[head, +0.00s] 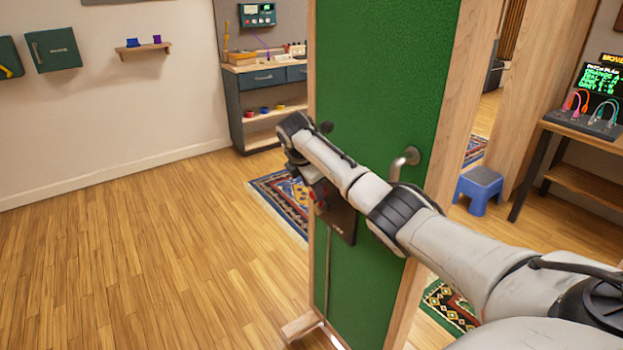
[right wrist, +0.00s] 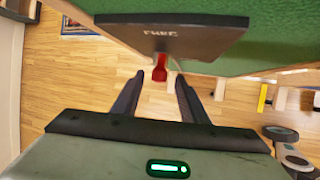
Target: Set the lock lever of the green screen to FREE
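The green screen (head: 385,85) stands upright in a wooden frame in the head view, with a metal handle (head: 405,160). A dark lock plate (head: 341,218) is on its lower left part, partly hidden by my right arm. The right wrist view shows the plate (right wrist: 200,38) with small lettering I cannot read surely. A red lever (right wrist: 161,66) sticks out from under the plate. My right gripper (right wrist: 160,80) is open, its two fingers apart, with the lever's end between or just beyond the fingertips. I cannot tell whether they touch it. My left gripper is out of view.
The wooden floor (head: 130,260) left of the screen is clear. A patterned rug (head: 280,203) lies behind the screen. A blue stool (head: 480,188) and a table with a cabled device (head: 590,115) stand at right. A workbench (head: 265,80) stands at the back.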

